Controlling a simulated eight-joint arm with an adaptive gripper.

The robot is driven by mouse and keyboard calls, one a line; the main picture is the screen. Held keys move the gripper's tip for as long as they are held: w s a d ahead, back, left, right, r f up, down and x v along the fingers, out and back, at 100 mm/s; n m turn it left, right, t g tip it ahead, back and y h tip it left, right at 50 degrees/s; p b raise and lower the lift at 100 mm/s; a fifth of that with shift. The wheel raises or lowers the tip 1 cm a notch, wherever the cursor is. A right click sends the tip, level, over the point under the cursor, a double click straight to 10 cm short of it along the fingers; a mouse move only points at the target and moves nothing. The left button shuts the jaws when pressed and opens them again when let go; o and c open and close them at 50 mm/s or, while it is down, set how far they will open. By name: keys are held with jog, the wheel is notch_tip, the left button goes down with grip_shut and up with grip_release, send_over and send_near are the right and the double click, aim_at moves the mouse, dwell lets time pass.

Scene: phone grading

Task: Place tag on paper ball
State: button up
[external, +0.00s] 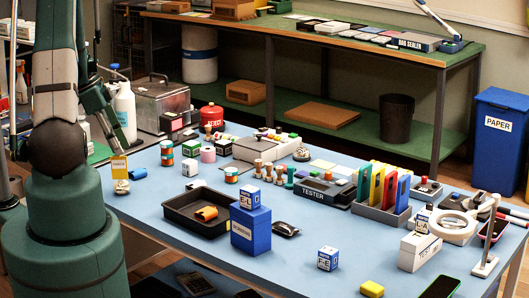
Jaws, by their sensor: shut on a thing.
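A small yellow and white tag (119,168) stands upright at the left end of the blue table, with small print on it. A small, pale crumpled ball (121,187) is directly below it; the two look touching or nearly so. My gripper (121,150) comes down from the upper left behind my arm and ends just above the tag. It is shut on the tag, though its fingers are small and dark and the grip is hard to make out. Whether the tag's weight rests on the ball cannot be told.
A black tray (180,218) with an orange roll stands to the right, with a blue box (250,232) beside it. Tape rolls, stamps and a tester (322,190) fill the table's middle. Another crumpled ball (302,154) lies farther back.

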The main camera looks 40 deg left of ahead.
jog(key=shift+f, duration=0.2)
jog(key=o, duration=0.7)
jog(key=shift+r, duration=0.25)
jog(key=shift+v, duration=5.95)
jog(key=shift+a, duration=0.1)
